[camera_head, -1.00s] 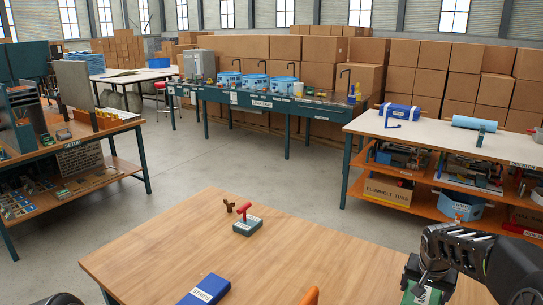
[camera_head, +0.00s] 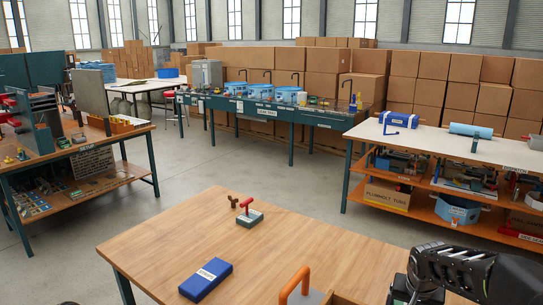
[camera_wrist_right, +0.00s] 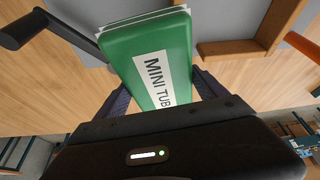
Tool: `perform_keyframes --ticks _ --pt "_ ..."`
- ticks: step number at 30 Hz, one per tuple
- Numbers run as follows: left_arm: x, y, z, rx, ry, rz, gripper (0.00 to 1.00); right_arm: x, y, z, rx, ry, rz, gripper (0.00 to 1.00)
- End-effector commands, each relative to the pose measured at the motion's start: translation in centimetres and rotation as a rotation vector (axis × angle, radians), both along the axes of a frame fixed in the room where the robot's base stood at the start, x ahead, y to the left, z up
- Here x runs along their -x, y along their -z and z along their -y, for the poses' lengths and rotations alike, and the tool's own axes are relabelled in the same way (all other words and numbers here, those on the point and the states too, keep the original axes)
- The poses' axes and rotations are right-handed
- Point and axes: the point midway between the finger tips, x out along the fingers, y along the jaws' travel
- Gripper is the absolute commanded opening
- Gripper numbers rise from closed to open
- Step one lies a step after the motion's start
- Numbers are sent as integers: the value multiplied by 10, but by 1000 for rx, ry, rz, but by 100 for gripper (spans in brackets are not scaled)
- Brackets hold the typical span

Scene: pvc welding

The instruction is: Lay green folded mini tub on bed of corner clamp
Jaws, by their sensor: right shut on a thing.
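The green folded mini tub (camera_wrist_right: 150,60), a flat block with a white "MINI TUB" label, is between the fingers of my right gripper (camera_wrist_right: 150,90) in the right wrist view. It is held above the table. In the head view my right gripper (camera_head: 405,297) is at the bottom edge, mostly cut off, and the tub does not show clearly. Beyond the tub the wrist view shows a grey plate (camera_wrist_right: 72,14) with a dark handle (camera_wrist_right: 20,30). I cannot tell for sure whether this is the corner clamp. My left gripper is not clearly seen.
A blue labelled block (camera_head: 206,279) lies on the wooden table (camera_head: 290,245). A grey block with a red T-handle (camera_head: 248,215) stands behind it. An orange handle (camera_head: 295,285) rises at the front edge. A wooden angled strip (camera_wrist_right: 240,47) lies near the tub. The table's middle is clear.

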Motion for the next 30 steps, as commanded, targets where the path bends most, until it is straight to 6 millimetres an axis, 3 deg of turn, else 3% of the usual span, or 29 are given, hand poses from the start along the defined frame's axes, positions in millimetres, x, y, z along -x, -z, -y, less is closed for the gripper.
perform_keyframes --ticks 7,12,15,20,30 --pt "1 0 0 0 1 -2 48 9 7 -75 -4 -201 1 23" --pt "1 0 0 0 0 -1 48 25 13 -136 -3 -377 3 23" --pt "1 0 0 0 1 -2 48 34 16 -160 1 -452 5 23" --pt "1 0 0 0 1 -2 48 41 18 -175 2 -499 7 23" --pt "1 0 0 0 1 -2 48 41 18 -175 2 -499 7 23"
